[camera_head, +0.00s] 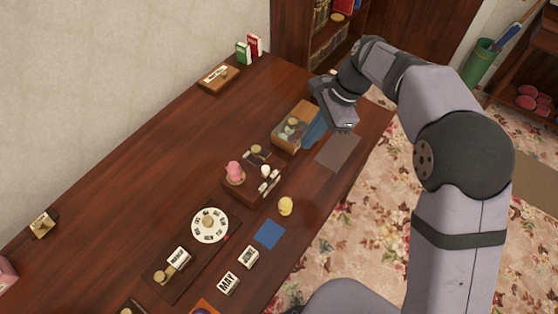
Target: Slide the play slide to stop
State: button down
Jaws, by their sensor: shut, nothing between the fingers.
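No part in view can be clearly read as the play slide; its labels and position are too small to tell. A wooden box with a glassy front (296,126) stands near the right end of the table, with round pale and greenish parts inside. A small wooden block with a white label and a knob (218,78) lies near the wall; its lettering is unreadable. My gripper (346,126) is shut and empty, above the table just right of the glassy box. It points down and touches nothing that I can make out.
A dark flat mat (338,151) lies below my gripper. Red and green boxes (248,48) stand behind. The table's left middle is clear.

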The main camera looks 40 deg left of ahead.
aim_at(266, 171)
jog(key=shift+m, duration=0.5)
jog(key=shift+s+f, duration=0.1)
jog(key=shift+s+a+f+p, duration=0.55)
jog(key=shift+s+a+f, duration=0.35)
jog(key=shift+f, duration=0.6)
jog(key=shift+s+a+f+p, duration=0.55)
jog(key=shift+s+a+f, duration=0.35)
jog(key=shift+f, duration=0.65)
jog(key=shift+s+a+f+p, duration=0.55)
jog(key=shift+s+a+f, duration=0.35)
jog(key=shift+f, duration=0.6)
